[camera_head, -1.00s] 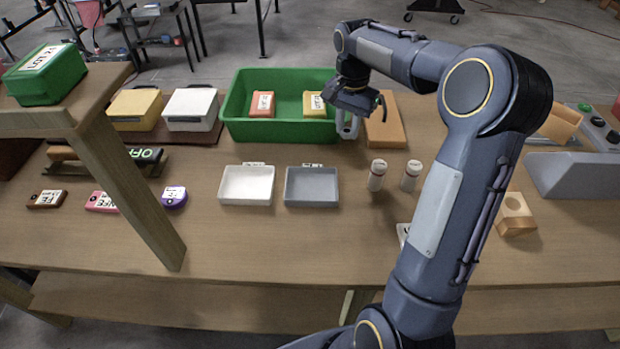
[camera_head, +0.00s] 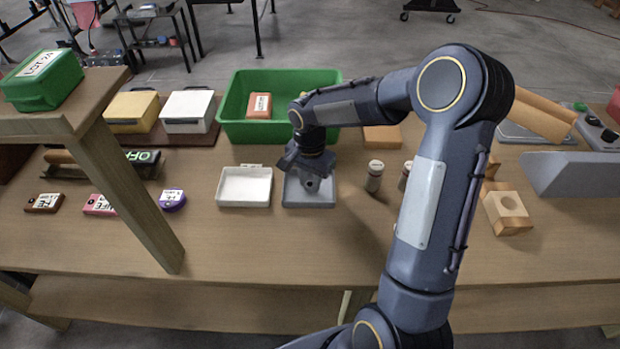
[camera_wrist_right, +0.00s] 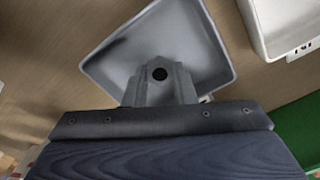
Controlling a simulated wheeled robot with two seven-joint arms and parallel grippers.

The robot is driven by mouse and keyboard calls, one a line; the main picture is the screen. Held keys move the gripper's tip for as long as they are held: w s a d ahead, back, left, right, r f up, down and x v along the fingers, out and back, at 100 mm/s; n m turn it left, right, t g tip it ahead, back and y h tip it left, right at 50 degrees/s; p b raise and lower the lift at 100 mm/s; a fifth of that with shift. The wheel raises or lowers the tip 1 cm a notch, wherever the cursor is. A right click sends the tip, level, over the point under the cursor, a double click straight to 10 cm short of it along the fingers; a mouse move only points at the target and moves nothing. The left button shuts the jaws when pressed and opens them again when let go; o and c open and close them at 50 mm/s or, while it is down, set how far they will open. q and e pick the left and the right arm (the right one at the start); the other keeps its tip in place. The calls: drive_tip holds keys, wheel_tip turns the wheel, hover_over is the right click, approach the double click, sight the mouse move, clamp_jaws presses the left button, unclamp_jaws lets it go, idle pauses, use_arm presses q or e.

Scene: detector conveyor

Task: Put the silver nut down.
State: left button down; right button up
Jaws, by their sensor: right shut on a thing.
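My right gripper (camera_head: 308,168) points down over the grey tray (camera_head: 292,201) and is shut on the silver nut (camera_head: 311,185). The nut looks grey, with a dark round hole, in the head view. In the right wrist view the gripper (camera_wrist_right: 160,88) shows over the grey tray (camera_wrist_right: 205,62), with the nut's dark hole (camera_wrist_right: 160,74) between the fingertips. The gripper hides much of the nut and part of the tray. I cannot tell whether the nut touches the tray floor. My left gripper is not in view.
An empty white tray (camera_head: 244,202) stands just left of the grey tray. A green bin (camera_head: 235,128) with an orange labelled box (camera_head: 259,104) stands behind. A white-capped bottle (camera_head: 375,176) stands to the right, with another partly behind my arm. The table front is clear.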

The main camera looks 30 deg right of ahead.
sight(310, 184)
drive_tip(key=shift+f+b, duration=0.2)
drive_tip(key=shift+b, duration=0.1)
drive_tip(key=o, duration=1)
drive_tip(key=shift+r, duration=0.1)
drive_tip(key=shift+c, duration=0.2)
wheel_tip(310, 184, up, 12)
drive_tip(key=s+a+r+n+t+y, duration=0.1)
drive_tip(key=s+r+n, duration=0.1)
drive_tip(key=s, duration=0.3)
drive_tip(key=s+a+r+n+t, duration=0.1)
drive_tip(key=s+a+r+n, duration=0.15)
drive_tip(key=s, duration=0.35)
drive_tip(key=s+a+f+n+t+y, duration=0.1)
drive_tip(key=s+a+f+n, duration=0.1)
drive_tip(key=s, duration=0.4)
drive_tip(key=s+a+f+n+t+y, duration=0.1)
drive_tip(key=s+a+f+n+t, duration=0.1)
drive_tip(key=s+n, duration=0.2)
drive_tip(key=shift+s+a+f+t+y+p, duration=0.3)
drive_tip(key=shift+s+y, duration=0.1)
drive_tip(key=shift+s, duration=0.45)
